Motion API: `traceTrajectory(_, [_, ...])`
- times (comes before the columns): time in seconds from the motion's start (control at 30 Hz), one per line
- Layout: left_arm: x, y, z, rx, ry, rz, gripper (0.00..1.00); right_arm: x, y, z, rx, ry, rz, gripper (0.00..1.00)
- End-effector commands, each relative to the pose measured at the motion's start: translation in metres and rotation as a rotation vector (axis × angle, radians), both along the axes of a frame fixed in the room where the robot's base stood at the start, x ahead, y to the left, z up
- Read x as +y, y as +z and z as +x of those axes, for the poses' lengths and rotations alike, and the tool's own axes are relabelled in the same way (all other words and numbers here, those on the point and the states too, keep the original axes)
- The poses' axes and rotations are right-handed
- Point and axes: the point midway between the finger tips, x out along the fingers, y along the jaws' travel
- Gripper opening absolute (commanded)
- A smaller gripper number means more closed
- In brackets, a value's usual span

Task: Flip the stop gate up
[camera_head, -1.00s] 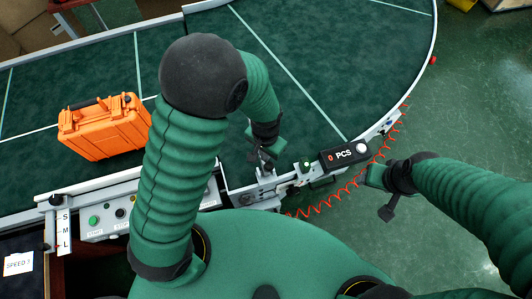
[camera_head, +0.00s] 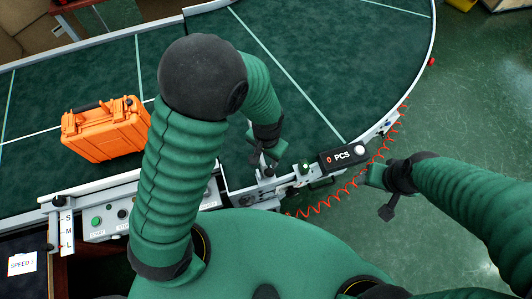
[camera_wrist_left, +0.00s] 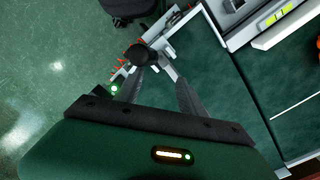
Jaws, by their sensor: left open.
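The stop gate seems to be the small grey metal mechanism (camera_head: 266,184) at the near edge of the green belt; its exact pose is partly hidden by my gripper. In the left wrist view a dark round knob (camera_wrist_left: 143,55) on a pale metal bracket shows at my fingertips. My left gripper (camera_head: 263,163) is open and reaches down over this mechanism. In the wrist view its two dark fingers (camera_wrist_left: 155,75) are spread, with the knob close to the left finger's tip; I cannot tell whether they touch. My right gripper (camera_head: 377,194) hangs over the floor to the right, away from the gate.
An orange case (camera_head: 106,130) lies on the belt (camera_head: 320,60) at left. A black counter reading "0 PCS" (camera_head: 343,156) stands right of the gate, with a coiled red cable (camera_head: 372,163) beside it. A control box (camera_head: 104,221) and S-M-L scale (camera_head: 67,232) are at the lower left.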

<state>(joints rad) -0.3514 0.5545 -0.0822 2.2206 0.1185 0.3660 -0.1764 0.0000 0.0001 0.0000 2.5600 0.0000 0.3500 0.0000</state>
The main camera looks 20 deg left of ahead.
Motion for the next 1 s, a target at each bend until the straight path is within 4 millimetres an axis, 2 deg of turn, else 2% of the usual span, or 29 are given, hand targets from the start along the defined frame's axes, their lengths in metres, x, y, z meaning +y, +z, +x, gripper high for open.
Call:
traceTrajectory(0.03, [-0.001,0.008,-0.003,0.005,-0.002,0.001,0.48,0.000,0.009,0.000,0.000,0.000,0.000,0.59])
traceTrajectory(1.0, [-0.017,0.085,-0.025,0.002,-0.003,0.001,0.48,0.000,0.083,0.000,0.000,0.000,0.000,0.59])
